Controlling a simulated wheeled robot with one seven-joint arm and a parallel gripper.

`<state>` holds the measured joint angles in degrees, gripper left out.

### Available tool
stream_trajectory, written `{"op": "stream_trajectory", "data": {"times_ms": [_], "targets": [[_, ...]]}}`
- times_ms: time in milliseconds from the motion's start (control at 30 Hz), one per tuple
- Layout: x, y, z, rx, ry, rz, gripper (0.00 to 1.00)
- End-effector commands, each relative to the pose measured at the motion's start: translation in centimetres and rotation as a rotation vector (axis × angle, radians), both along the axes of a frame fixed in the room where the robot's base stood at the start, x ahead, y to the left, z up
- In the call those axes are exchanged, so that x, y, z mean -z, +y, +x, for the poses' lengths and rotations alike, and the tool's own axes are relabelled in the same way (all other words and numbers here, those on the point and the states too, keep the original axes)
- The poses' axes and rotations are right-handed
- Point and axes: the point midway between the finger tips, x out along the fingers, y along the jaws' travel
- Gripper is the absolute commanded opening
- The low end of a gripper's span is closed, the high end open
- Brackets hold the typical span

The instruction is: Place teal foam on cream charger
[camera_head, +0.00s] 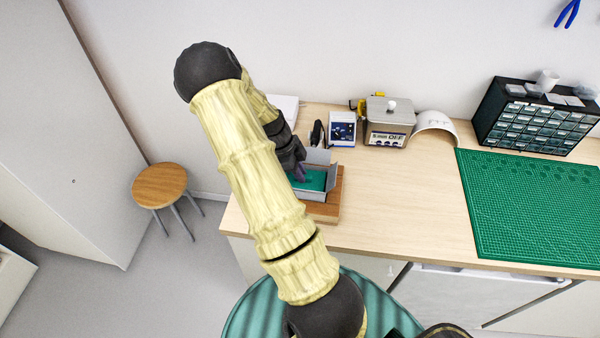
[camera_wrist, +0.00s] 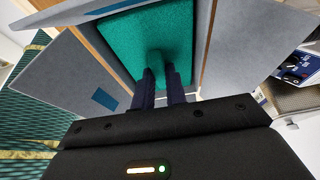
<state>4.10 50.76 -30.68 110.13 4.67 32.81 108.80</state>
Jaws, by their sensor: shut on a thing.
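The teal foam (camera_head: 314,180) lies inside an open grey box (camera_head: 321,157) on a wooden board. In the wrist view the foam (camera_wrist: 128,42) fills the space between the grey flaps. My gripper (camera_head: 299,172) reaches down into the box. In the wrist view its dark fingers (camera_wrist: 161,76) are close together and shut on the foam's near part, which looks pinched up between them. The foam appears to be still within the box walls. I cannot single out a cream charger; my arm covers part of the bench.
Behind the box stand a blue-and-white box (camera_head: 342,128), a metal device with a display (camera_head: 388,122) and a white arched piece (camera_head: 436,124). A green cutting mat (camera_head: 530,205) and a drawer cabinet (camera_head: 532,118) are at the right. Bare bench (camera_head: 405,190) lies between.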

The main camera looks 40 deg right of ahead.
Motion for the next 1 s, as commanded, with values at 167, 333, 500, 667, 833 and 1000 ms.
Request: {"op": "stream_trajectory", "data": {"times_ms": [167,333,500,667,833,1000], "targets": [[1.07,0.01,-0.01,0.0,-0.001,0.001,0.0],[1.08,0.0,0.0,0.0,-0.001,0.0,0.0],[1.32,-0.01,0.0,0.0,-0.001,0.0,0.19],[1.3,0.0,0.0,0.0,-0.001,0.0,0.35],[1.28,0.0,0.0,0.0,-0.001,0.0,0.35],[0.8,0.08,0.15,-0.001,-0.003,-0.001,0.35]]}}
